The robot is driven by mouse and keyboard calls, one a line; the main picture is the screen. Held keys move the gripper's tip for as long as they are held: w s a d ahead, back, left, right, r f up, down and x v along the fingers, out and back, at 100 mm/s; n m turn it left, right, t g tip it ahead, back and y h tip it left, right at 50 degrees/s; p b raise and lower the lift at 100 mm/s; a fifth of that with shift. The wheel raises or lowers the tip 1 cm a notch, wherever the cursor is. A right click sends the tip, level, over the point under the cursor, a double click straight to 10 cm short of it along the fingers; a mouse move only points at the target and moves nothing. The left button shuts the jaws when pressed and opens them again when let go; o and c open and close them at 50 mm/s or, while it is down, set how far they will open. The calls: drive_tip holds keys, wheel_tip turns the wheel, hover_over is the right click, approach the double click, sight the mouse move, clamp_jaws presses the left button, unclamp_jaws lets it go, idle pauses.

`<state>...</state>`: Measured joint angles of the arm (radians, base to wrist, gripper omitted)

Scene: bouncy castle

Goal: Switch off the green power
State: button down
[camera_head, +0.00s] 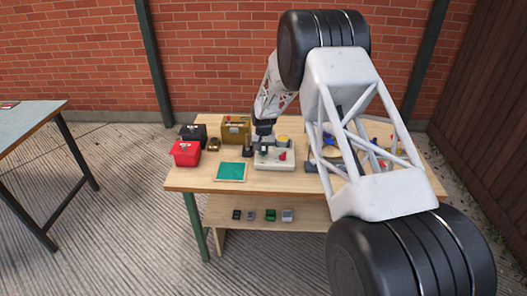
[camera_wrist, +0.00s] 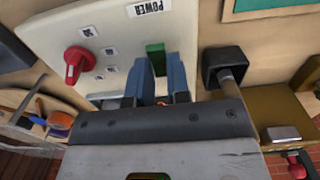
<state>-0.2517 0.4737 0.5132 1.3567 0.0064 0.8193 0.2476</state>
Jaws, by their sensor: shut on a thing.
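A pale control panel (camera_head: 290,164) lies on the wooden table, and it fills the upper left of the wrist view (camera_wrist: 110,35). A green power switch (camera_wrist: 155,49) stands on it beside a label reading POWER (camera_wrist: 149,8). My gripper (camera_wrist: 160,65) reaches over the panel, its two blue-grey fingers shut on the green switch. The fingertips partly hide the switch, so its position is hard to tell. In the head view my gripper (camera_head: 263,129) is small and dark above the panel's back left, and the green switch cannot be made out.
A red knob (camera_wrist: 76,62) is on the panel. A black-based lever (camera_wrist: 224,66) stands close beside it. Red (camera_head: 186,153) and black (camera_head: 193,134) boxes, a brown-yellow box (camera_head: 236,129) and a green mat (camera_head: 230,171) lie left. My arm hides much of the table's right side.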

sight(264, 153)
drive_tip(key=shift+w+g, duration=0.1)
drive_tip(key=shift+g, duration=0.2)
drive_tip(key=c, duration=1.1)
unclamp_jaws()
drive_tip(key=shift+r, duration=0.1)
drive_tip(key=shift+w+r, duration=0.15)
drive_tip(key=shift+r, duration=1.75)
drive_tip(key=shift+w+r, duration=0.15)
drive_tip(key=shift+r, duration=1.75)
